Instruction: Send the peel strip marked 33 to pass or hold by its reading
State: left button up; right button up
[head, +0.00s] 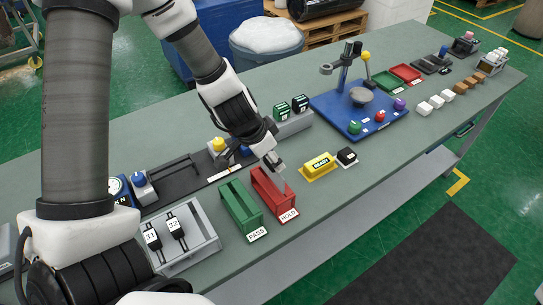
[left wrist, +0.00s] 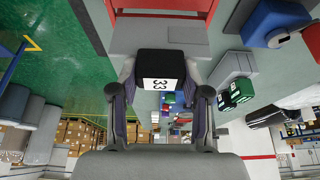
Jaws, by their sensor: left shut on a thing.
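The peel strip marked 33 (left wrist: 160,72) has a black end with a white label and sits between my left gripper's fingers in the left wrist view. My left gripper (head: 275,164) is shut on it, just above the red HOLD bin (head: 265,188) in the head view. The strip is mostly hidden there, so I cannot tell whether it touches the bin. The green PASS bin (head: 238,205) stands directly left of the red one. Strips marked 31 (head: 152,238) and 32 (head: 174,226) lie in a grey rack (head: 203,238). My right gripper is out of view.
A yellow labelled box (head: 319,166) and a small black block (head: 347,156) lie right of the bins. A dark fixture with a yellow knob (head: 219,144) stands behind them. A blue station (head: 360,124) stands further right. The front table strip right of the bins is clear.

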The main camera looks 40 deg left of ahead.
aim_at(271, 174)
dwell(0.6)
pick_arm(q)
jog(key=shift+f, duration=0.1)
jog(key=shift+f+b, duration=2.7)
jog(key=shift+f, duration=0.5)
jog(key=o, duration=1.2)
jog(key=shift+r, duration=0.15)
